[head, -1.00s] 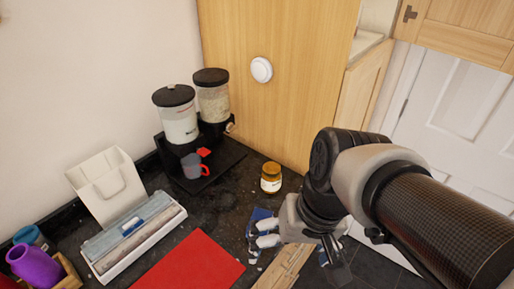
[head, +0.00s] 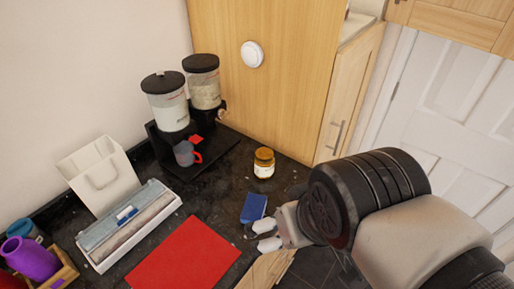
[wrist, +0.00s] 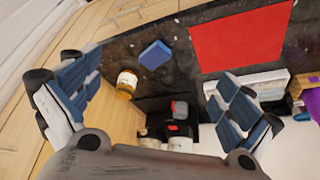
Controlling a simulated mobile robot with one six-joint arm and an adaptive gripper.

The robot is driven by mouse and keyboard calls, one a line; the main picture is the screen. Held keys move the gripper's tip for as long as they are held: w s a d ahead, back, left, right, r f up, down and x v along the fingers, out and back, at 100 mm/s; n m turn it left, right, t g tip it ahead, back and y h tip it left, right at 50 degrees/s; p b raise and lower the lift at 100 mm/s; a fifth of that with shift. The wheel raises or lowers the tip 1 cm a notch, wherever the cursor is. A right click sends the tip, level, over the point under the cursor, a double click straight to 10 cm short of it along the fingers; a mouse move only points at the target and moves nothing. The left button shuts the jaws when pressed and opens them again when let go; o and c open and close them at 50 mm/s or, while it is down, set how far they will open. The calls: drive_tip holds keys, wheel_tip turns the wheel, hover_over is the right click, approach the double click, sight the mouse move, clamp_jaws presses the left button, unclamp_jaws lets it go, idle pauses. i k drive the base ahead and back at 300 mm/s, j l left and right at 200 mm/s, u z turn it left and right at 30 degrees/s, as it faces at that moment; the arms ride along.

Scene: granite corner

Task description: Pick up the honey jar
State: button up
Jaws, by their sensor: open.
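The honey jar (head: 264,163) is a small amber jar with a yellow-brown lid and a pale label. It stands upright on the dark counter near the wooden cabinet side. In the wrist view the jar (wrist: 127,84) shows between my spread fingers, closer to the left one. My gripper (head: 268,235) is open and empty, in front of the jar in the head view and apart from it. In the wrist view my gripper (wrist: 150,105) has its two fingers wide apart. My arm hides part of the gripper in the head view.
A blue block-like item (head: 254,208) lies between jar and gripper. A dispenser stand (head: 190,150) with a grey-red mug (head: 184,153) is left of the jar. A red mat (head: 185,252), a white box (head: 130,225) and a wooden board (head: 264,270) lie nearer. Counter around the jar is clear.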

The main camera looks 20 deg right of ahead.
sight(264, 160)
drive_tip(key=i+l+u, duration=0.1)
drive_tip(key=l+u, duration=1.05)
drive_tip(key=l, duration=0.15)
